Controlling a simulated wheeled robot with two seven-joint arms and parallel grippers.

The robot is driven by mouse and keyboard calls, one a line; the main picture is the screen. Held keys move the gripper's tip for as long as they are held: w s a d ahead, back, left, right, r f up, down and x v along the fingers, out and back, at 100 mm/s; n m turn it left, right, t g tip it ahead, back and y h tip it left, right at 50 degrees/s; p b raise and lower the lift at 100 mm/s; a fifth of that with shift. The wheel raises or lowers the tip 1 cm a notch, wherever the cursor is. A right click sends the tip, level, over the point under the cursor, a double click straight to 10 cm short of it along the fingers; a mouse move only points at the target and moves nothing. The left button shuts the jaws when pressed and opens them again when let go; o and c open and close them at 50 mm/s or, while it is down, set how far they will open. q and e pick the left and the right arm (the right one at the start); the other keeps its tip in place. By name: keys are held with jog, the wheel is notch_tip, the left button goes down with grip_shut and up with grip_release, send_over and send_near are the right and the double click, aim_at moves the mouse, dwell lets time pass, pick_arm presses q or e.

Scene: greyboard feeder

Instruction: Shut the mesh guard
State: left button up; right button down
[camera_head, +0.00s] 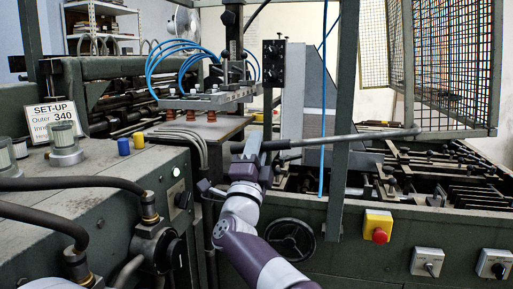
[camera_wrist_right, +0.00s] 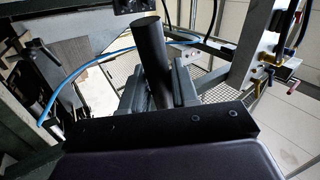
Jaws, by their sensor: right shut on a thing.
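The mesh guard (camera_head: 455,62), a dark green frame with wire mesh, stands raised and tilted at the upper right of the head view, above the open machine bed. A long grey bar (camera_head: 350,137) runs leftward from near the guard's lower edge; whether it is joined there is hard to tell. My right gripper (camera_head: 253,146) is at the bar's left end. In the right wrist view, my right gripper (camera_wrist_right: 158,92) is shut on the dark round bar (camera_wrist_right: 151,48), which stands up between the fingers. My left gripper is not in view.
Blue hoses (camera_head: 170,58) hang at the feeder head. A yellow box with a red button (camera_head: 378,226) and a handwheel (camera_head: 290,239) are on the front panel. The machine bed (camera_head: 440,175) lies open below the guard.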

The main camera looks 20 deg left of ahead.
jog(key=shift+d+r+h, duration=0.15)
jog(key=shift+r+h, duration=0.05)
jog(key=shift+h, duration=0.1)
jog(key=c, duration=1.1)
grip_release()
jog(key=shift+c, duration=0.2)
jog(key=shift+o, duration=0.8)
jog(key=shift+w+d, duration=0.1)
jog(key=shift+d, duration=0.05)
jog(key=shift+s+f, duration=0.3)
jog(key=shift+f, duration=0.05)
jog(key=b+v, duration=0.3)
jog(key=v, duration=0.9)
